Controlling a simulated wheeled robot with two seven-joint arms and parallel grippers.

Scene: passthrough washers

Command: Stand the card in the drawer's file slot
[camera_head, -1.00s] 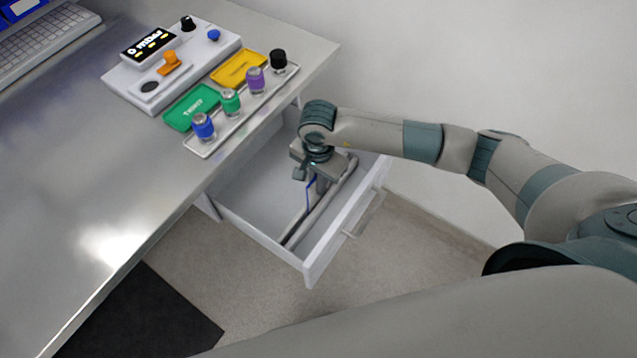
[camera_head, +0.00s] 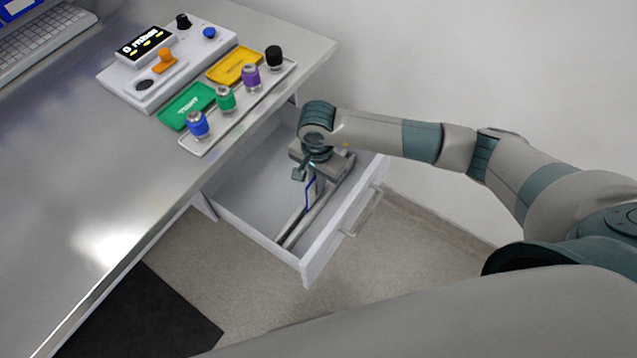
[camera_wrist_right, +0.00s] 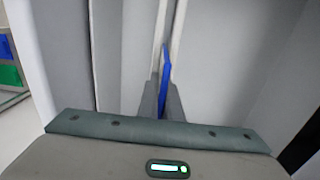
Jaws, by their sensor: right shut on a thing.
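The open drawer (camera_head: 232,213) juts out below the desk edge. Its file slot (camera_head: 293,234) is a narrow channel between thin rails along the drawer's front side. My right gripper (camera_head: 313,190) reaches down into the drawer above the slot. It is shut on the blue card (camera_wrist_right: 165,85), which shows edge-on between the fingers in the right wrist view. A thin blue edge of the card also shows beside the gripper in the head view (camera_head: 306,194). The card looks upright and in line with the rails. Whether its lower edge is between them is hidden. My left gripper is out of view.
The desk (camera_head: 110,200) carries a control box (camera_head: 165,66), a green tray (camera_head: 187,105), a yellow tray (camera_head: 236,66) and several coloured-top bottles on a rack (camera_head: 205,147). A wall stands behind the drawer. The rest of the drawer floor looks empty.

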